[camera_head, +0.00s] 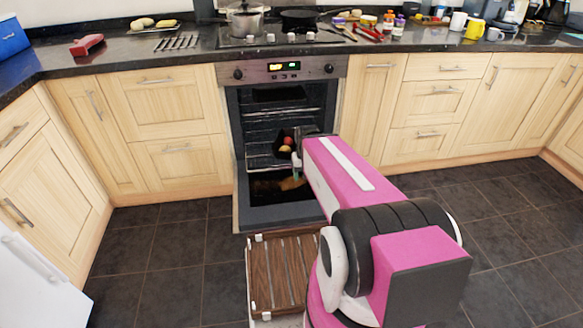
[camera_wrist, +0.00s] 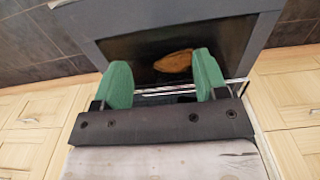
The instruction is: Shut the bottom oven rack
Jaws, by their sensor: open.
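The oven (camera_head: 280,72) stands open, with its door (camera_head: 260,218) folded down flat. Inside, a lower wire rack (camera_head: 262,163) carries a dark tray or dish with red and yellow round food (camera_head: 286,146); how far the rack sticks out is hard to tell. Another rack (camera_head: 272,112) is above it. My gripper (camera_head: 297,170) is at the oven opening, over the inner part of the door and close to the lower rack's front. In the wrist view my gripper (camera_wrist: 163,78) has its green fingers apart with nothing clearly between them. The arm hides the right part of the rack.
A brown oblong item (camera_wrist: 175,62) shows at the door's dark glass, lying on it or reflected. Light wood cabinets (camera_head: 178,165) flank the oven. A granite counter (camera_head: 110,60) above holds a pot (camera_head: 245,22), a pan and several small items. The tiled floor (camera_head: 180,260) left of the door is clear.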

